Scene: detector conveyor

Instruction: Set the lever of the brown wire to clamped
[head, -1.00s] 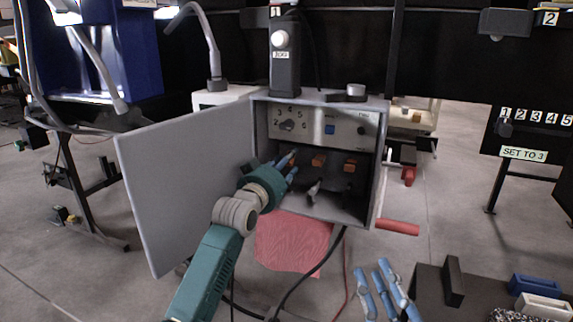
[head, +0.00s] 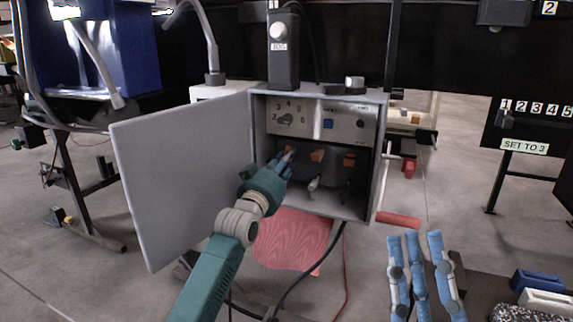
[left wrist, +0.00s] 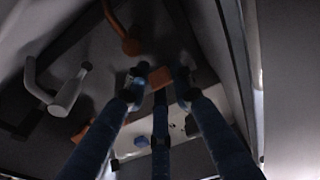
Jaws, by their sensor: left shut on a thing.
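The grey control box (head: 256,140) stands open, with a row of orange levers inside: the middle one (head: 317,155) and the right one (head: 349,160) show clearly. My left gripper (head: 287,157) is inside the box at the left end of the row, shut on an orange lever, which shows between its fingertips in the left wrist view (left wrist: 159,77). The fingers hide most of this lever in the head view. An orange-brown curved piece (left wrist: 127,38) lies beyond the fingers; I cannot tell whether it is the brown wire. My right gripper (head: 415,240) is open and empty at lower right.
The box door (head: 180,185) hangs open left of my left arm. A grey wire end (head: 314,184) sits below the middle lever. A dial (head: 286,119) and blue button (head: 328,124) are above. A red handle (head: 398,220) projects at right.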

